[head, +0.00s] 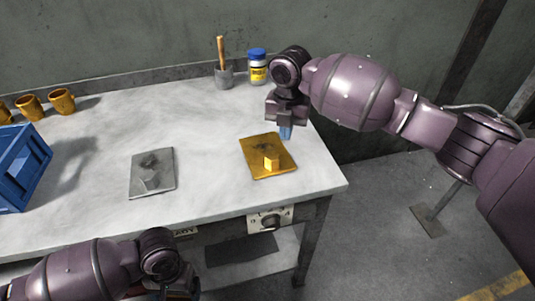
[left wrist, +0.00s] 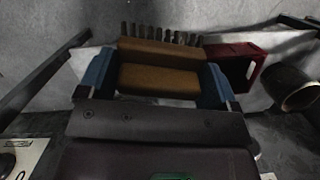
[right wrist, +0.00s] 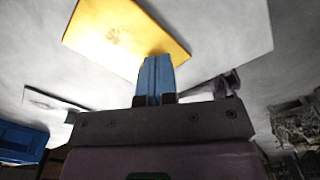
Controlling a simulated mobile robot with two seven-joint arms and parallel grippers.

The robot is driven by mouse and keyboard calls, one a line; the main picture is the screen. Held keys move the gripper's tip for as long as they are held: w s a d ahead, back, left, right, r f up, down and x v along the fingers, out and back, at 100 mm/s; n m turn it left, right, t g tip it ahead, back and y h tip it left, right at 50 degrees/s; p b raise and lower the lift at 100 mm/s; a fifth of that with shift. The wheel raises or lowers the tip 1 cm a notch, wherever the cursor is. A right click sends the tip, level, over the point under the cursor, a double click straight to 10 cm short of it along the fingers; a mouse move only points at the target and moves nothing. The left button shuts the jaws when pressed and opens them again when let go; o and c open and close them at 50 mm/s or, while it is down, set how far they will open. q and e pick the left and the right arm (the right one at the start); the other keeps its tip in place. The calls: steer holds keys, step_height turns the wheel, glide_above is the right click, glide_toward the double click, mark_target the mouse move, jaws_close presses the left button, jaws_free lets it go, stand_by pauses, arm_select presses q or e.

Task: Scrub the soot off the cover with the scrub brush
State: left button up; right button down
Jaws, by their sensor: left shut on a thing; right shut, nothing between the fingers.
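A yellow plate (head: 258,165), which looks like the cover, lies on the table near its right end. My left gripper (left wrist: 157,85) is shut on the scrub brush (left wrist: 158,78), a brown block with a row of dark bristles. In the head view that gripper is mostly cut off at the bottom edge, and the brush is not clearly visible.
A grey plate (head: 140,182) with dark marks lies left of the yellow one. A blue crate (head: 22,170) and yellow mugs (head: 62,101) stand at the left. A grey cup (head: 224,79) and a blue-lidded jar (head: 257,72) stand at the back. The table (head: 215,160) is clear between the plates.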

arm_select(q)
steer(key=shift+w+r, duration=0.1)
steer(key=shift+r, duration=0.25)
arm_select(e)
steer(key=shift+r, duration=0.45)
